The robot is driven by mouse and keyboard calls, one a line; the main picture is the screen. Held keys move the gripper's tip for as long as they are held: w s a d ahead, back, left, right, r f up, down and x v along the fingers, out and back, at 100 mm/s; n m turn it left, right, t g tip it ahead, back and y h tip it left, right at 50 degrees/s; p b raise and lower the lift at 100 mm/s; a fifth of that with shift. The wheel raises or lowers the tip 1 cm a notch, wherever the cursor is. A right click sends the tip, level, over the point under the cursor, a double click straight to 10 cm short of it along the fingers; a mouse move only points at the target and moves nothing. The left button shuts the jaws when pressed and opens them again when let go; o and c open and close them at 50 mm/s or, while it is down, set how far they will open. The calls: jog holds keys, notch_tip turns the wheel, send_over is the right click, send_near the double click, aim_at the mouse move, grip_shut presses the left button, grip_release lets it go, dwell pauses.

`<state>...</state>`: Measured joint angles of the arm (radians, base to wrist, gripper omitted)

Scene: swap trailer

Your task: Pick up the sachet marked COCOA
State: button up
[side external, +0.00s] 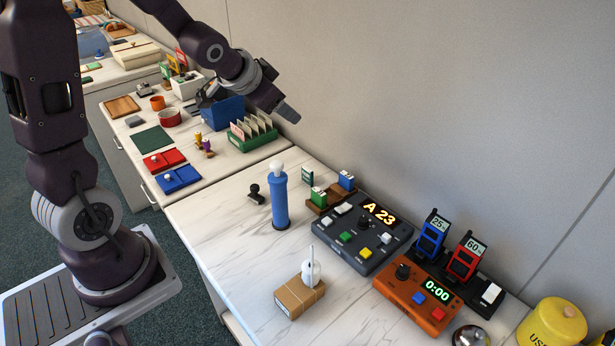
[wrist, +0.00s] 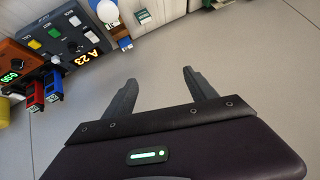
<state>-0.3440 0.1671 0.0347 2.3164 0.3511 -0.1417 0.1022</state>
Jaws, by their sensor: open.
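A green rack (side external: 246,142) on the far counter section holds several upright cream sachets (side external: 262,122). Their lettering is too small to read, so I cannot tell which one is marked COCOA. My gripper (side external: 290,115) is in the air, up and to the right of the rack in the side view, apart from the sachets. In the wrist view my gripper (wrist: 158,78) has its two fingers spread with nothing between them. That view faces the grey wall, and no sachets can be made out in it.
A blue bin (side external: 222,112) stands behind the rack. A blue cylinder with a white ball (side external: 280,200), a dark A 23 console (side external: 361,236) and an orange timer box (side external: 415,295) stand on the nearer counter. The wall (side external: 430,100) is close behind. Counter left of the cylinder is mostly clear.

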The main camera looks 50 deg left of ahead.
jog(key=w+a+f+m+t+h, duration=0.1)
jog(key=w+a+f, duration=0.2)
jog(key=f, duration=0.2)
jog(key=w+a+f, duration=0.2)
jog(key=a+f, duration=0.1)
jog(key=f, duration=0.3)
jog(key=n+t+h, duration=0.2)
jog(key=t, duration=0.2)
send_near(305, 175)
jog(key=x, duration=0.9)
jog(key=shift+w+d+f, duration=0.1)
jog(key=shift+w, duration=0.05)
jog(key=c, duration=1.4)
